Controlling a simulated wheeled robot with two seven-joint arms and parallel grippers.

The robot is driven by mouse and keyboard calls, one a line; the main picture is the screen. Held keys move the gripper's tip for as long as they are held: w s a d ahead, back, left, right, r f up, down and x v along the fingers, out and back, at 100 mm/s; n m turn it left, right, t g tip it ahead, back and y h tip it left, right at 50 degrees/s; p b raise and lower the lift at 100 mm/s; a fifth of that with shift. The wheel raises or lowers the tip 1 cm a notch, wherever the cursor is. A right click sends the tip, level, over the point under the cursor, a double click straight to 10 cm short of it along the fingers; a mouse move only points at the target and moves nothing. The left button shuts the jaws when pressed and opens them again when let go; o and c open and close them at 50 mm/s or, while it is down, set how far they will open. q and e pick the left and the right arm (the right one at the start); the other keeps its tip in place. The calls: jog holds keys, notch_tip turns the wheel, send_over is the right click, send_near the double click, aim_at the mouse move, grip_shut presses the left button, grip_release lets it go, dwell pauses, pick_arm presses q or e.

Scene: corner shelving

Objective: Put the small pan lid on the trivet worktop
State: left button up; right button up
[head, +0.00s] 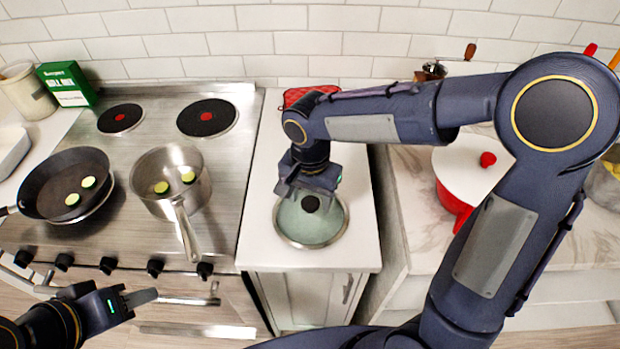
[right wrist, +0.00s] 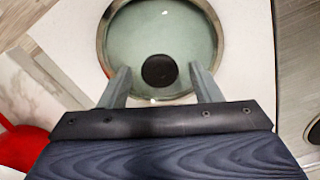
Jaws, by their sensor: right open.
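The pan lid (head: 290,226), round glass with a steel rim and a black knob, lies flat on the white worktop (head: 355,258) right of the stove. It also fills the upper part of the right wrist view (right wrist: 130,50). My right gripper (head: 308,196) is over the lid, pointing down, with its open fingers (right wrist: 160,72) on either side of the knob; I cannot tell whether they touch it. My left gripper (head: 135,300) is low at the left, in front of the stove, away from the lid; its finger gap is not clear.
A red patterned trivet or pad (head: 296,95) lies at the back of the white worktop, partly behind my right arm. A frying pan (head: 40,178) and a steel saucepan (head: 178,208) with green slices stand on the stove. A red pot (head: 446,190) with a white lid stands right.

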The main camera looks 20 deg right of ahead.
aim_at(310, 202)
notch_tip(310, 202, up, 12)
jog(key=f, duration=0.1)
jog(key=s+d+f+n+t+y, duration=0.2)
jog(key=s+d+n, duration=0.1)
jog(key=s, duration=0.5)
jog(key=s+d+f+n+t+y, duration=0.1)
jog(key=s+d+f+n+t, duration=0.1)
jog(key=s+d, duration=0.4)
jog(key=shift+s+f+n+t+y, duration=0.4)
jog(key=shift+s+n+t, duration=0.3)
jog(key=shift+s, duration=0.45)
jog(key=shift+d, duration=0.1)
jog(key=shift+c, duration=0.4)
